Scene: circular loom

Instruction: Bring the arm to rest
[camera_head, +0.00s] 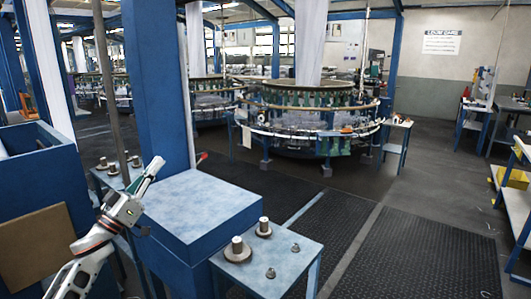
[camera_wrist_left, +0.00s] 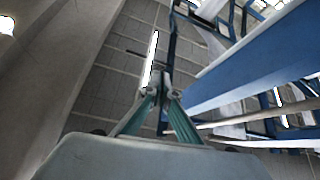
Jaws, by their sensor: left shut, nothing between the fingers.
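My left arm comes in from the bottom left in the head view. Its gripper (camera_head: 155,166) is raised and points up and right, in front of the blue column (camera_head: 155,80) and above the level of the blue box top (camera_head: 195,205). In the left wrist view the fingers (camera_wrist_left: 161,88) meet at their tips, and I see nothing held between them. My right gripper is in neither view.
A blue side table (camera_head: 285,268) with metal spools stands at the front. A blue cabinet (camera_head: 45,185) is at the left. A circular loom (camera_head: 308,115) stands farther back. Black mats (camera_head: 425,250) cover open floor at the right. A shelf (camera_head: 518,205) stands at the right edge.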

